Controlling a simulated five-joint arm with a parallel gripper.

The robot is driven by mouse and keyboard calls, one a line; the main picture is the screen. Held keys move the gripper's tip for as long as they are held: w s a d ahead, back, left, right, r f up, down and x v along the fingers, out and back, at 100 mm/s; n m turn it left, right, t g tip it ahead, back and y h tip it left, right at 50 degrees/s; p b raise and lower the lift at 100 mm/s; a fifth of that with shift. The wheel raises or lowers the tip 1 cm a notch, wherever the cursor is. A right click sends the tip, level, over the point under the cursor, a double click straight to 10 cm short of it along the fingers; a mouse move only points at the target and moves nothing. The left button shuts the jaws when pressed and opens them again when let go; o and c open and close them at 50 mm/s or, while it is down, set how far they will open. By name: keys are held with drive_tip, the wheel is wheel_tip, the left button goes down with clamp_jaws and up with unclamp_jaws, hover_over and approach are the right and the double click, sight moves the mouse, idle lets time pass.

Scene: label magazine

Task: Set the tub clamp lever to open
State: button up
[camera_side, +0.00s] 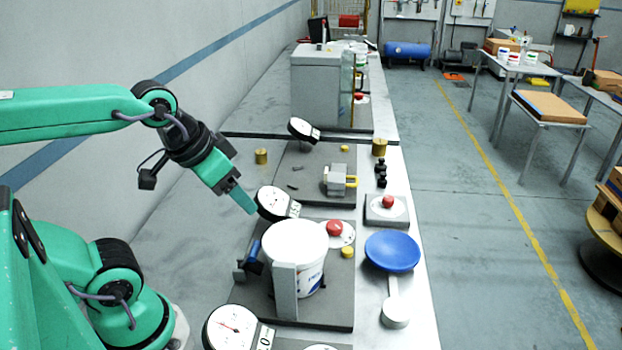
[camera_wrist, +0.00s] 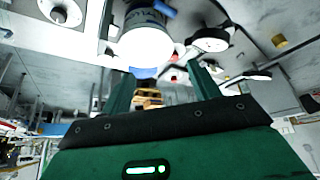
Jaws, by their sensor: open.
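The white tub (camera_side: 297,245) stands upright on a dark grey base plate, with a grey upright plate (camera_side: 285,290) in front of it. The tub clamp lever (camera_side: 254,250) has a blue handle and sits at the tub's left side, tilted; I cannot tell its setting. My gripper (camera_side: 244,202) is open and empty, up and to the left of the tub in the side view, apart from the lever. In the wrist view the tub (camera_wrist: 146,45) shows upside down beyond my fingers (camera_wrist: 163,88), with the blue lever handle (camera_wrist: 165,8) at the top edge.
A dial gauge (camera_side: 273,203) stands behind the tub, close to my fingertips. A second dial (camera_side: 230,328) is at the front. A red button (camera_side: 334,228), a blue dish (camera_side: 392,251) and a grey clamp block (camera_side: 336,180) are nearby. The bench left of the lever is clear.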

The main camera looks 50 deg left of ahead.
drive_tip(key=o, duration=0.4)
drive_tip(key=m+g, duration=0.6)
drive_tip(key=m, duration=0.3)
hover_over(254, 248)
drive_tip(key=shift+f, duration=4)
drive_tip(key=shift+f, duration=0.15)
drive_tip(key=shift+f, duration=3.75)
drive_tip(key=c, duration=1.4)
